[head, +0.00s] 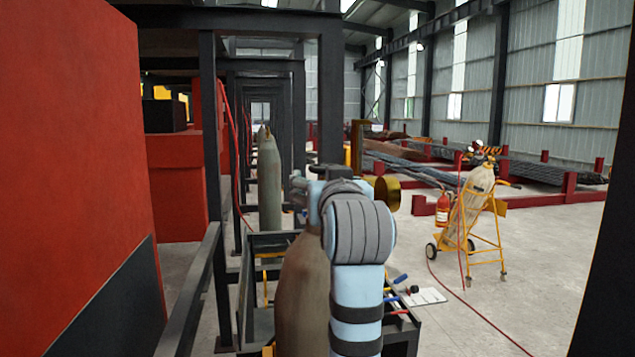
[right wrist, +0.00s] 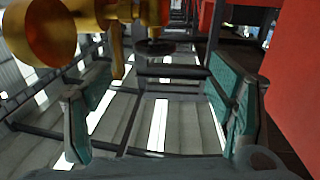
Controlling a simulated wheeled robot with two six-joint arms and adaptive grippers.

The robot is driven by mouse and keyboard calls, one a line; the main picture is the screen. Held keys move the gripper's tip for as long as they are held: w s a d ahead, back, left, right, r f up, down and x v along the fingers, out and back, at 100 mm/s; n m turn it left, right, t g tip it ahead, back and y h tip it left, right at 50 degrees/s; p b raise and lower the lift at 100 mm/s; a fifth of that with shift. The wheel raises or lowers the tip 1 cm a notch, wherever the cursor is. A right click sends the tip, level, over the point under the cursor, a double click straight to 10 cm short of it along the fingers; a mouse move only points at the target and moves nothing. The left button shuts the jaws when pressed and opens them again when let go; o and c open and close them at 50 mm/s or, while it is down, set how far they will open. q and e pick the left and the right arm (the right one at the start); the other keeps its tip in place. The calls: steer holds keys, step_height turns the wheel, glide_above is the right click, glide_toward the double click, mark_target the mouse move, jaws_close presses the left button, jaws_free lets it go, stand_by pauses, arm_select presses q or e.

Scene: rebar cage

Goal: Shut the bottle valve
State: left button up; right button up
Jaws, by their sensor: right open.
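A rusty brown gas bottle (head: 301,290) stands upright in the head view, partly hidden behind my right arm. Brass fittings with a round gold gauge (head: 386,194) sit near its top. In the right wrist view the brass gauge (right wrist: 38,34) and fittings fill the upper left, with a dark round knob, probably the valve wheel (right wrist: 155,47), at top centre. My right gripper (right wrist: 160,88) is open, its two teal-padded fingers apart with nothing between them. The wheel lies beyond the fingertips, roughly between them. In the head view the arm mostly hides this gripper. My left gripper is out of view.
A dark metal frame (head: 205,270) surrounds the bottle. A red panel (head: 75,130) stands close on the left. Another grey bottle (head: 269,185) stands behind. A yellow trolley (head: 475,225) with a bottle stands right, on open floor.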

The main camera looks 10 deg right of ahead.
steer(key=p, duration=0.3)
glide_toward(324, 166)
steer(key=w, duration=0.4)
steer(key=w+p, duration=0.1)
steer(key=w, duration=0.2)
steer(key=w+d+p, duration=0.1)
steer(key=w, duration=0.2)
steer(key=shift+f, duration=0.35)
steer(key=shift+w, duration=0.1)
steer(key=shift+s, duration=0.4)
steer(key=shift+w, duration=0.1)
steer(key=c, duration=1.2)
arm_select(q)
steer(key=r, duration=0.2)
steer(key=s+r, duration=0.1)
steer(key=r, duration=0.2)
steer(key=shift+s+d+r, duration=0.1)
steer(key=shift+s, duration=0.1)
arm_select(e)
steer(key=shift+o, duration=0.2)
